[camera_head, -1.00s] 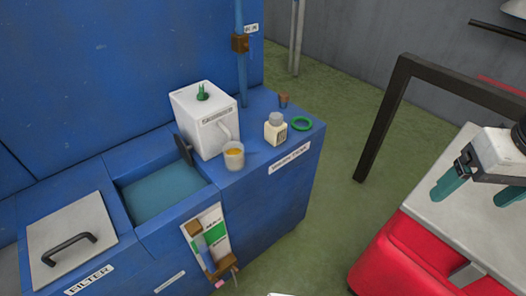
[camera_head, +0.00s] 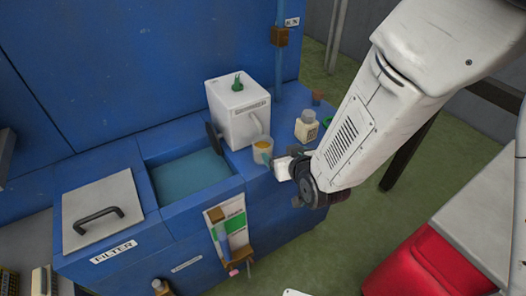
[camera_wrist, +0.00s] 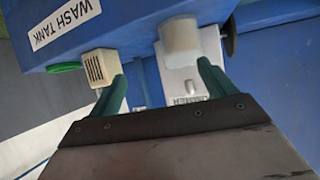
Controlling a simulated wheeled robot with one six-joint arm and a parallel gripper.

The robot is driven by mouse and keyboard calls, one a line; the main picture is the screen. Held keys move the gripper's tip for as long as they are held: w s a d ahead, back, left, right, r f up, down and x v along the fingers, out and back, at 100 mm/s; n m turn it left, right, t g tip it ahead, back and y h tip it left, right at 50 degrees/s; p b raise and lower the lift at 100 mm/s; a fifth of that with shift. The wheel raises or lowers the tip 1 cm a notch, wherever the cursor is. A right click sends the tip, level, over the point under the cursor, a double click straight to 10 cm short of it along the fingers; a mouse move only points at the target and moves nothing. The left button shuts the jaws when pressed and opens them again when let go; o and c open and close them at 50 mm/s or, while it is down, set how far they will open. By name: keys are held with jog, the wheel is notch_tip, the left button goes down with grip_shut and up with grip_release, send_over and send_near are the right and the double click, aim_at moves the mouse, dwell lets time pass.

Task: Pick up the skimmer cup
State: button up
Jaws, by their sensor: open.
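In the wrist view my gripper (camera_wrist: 163,84) is open with nothing held. The cup (camera_wrist: 181,42) lies ahead of the fingers, closer to the right one. I cannot tell whether a finger touches it.
The open water basin (camera_head: 190,178) is left of the cup. A blue pipe (camera_head: 277,65) rises behind.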

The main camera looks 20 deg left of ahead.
aim_at(263, 151)
jog(key=shift+n+y, duration=0.4)
jog(key=shift+y, duration=0.2)
jog(key=w+a+f, duration=0.1)
jog(key=a, duration=0.1)
jog(key=w+a+f, duration=0.1)
jog(key=a+f, duration=0.1)
jog(key=a, duration=0.1)
jog(key=w+a+f, duration=0.1)
jog(key=a+f, duration=0.1)
jog(key=shift+w+a, duration=0.15)
jog(key=shift+w, duration=0.2)
jog(key=c, duration=1.1)
